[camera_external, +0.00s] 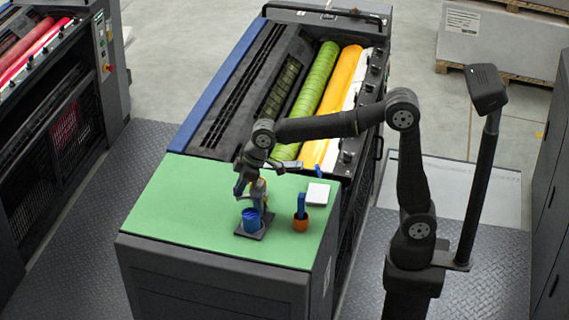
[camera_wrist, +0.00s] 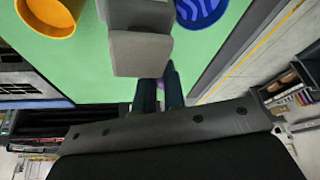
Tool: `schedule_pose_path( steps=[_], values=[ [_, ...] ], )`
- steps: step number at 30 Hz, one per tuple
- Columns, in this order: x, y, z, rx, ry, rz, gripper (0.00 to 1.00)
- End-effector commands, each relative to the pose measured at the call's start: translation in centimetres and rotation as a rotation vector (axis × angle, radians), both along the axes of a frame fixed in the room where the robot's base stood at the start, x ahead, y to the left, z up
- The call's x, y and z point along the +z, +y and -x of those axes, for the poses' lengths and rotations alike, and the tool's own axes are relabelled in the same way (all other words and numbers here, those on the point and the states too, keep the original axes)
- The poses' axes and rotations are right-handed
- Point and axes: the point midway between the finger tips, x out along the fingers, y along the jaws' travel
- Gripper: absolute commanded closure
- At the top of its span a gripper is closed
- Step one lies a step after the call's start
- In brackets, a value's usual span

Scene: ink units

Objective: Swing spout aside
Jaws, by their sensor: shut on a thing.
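The grey, blocky spout (camera_wrist: 140,52) fills the top middle of the wrist view. In the external view a greyish upright part (camera_external: 259,188) stands just above the blue cup. My gripper (camera_wrist: 160,92) has its dark fingers close together at the spout's lower end, shut on it; the exact contact is partly hidden. My gripper (camera_external: 243,184) also shows in the external view, beside the upright part. The blue cup (camera_external: 251,219) stands on a dark base plate (camera_external: 264,229). In the wrist view the blue cup (camera_wrist: 202,8) is at the top right, with wavy blue inside.
An orange cup (camera_external: 301,222) with a blue-handled tool stands to the right; the wrist view shows the orange cup (camera_wrist: 48,16) at top left. A white pad (camera_external: 318,193) lies behind it. The green top (camera_external: 185,215) is clear at left. Press rollers (camera_external: 310,95) lie beyond.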

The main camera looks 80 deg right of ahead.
Motion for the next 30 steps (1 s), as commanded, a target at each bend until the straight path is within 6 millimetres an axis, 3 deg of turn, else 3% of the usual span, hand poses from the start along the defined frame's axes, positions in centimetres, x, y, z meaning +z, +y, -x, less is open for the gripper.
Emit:
schedule_pose_path(
  steps=[12, 28, 30],
  values=[
    [0.14, -0.93, -0.27, -0.178, -0.002, -0.001, 1.0],
    [0.13, -1.08, -0.31, -0.201, -0.002, -0.001, 1.0],
    [0.13, -1.08, -0.31, -0.201, -0.002, -0.001, 0.78]
  ],
)
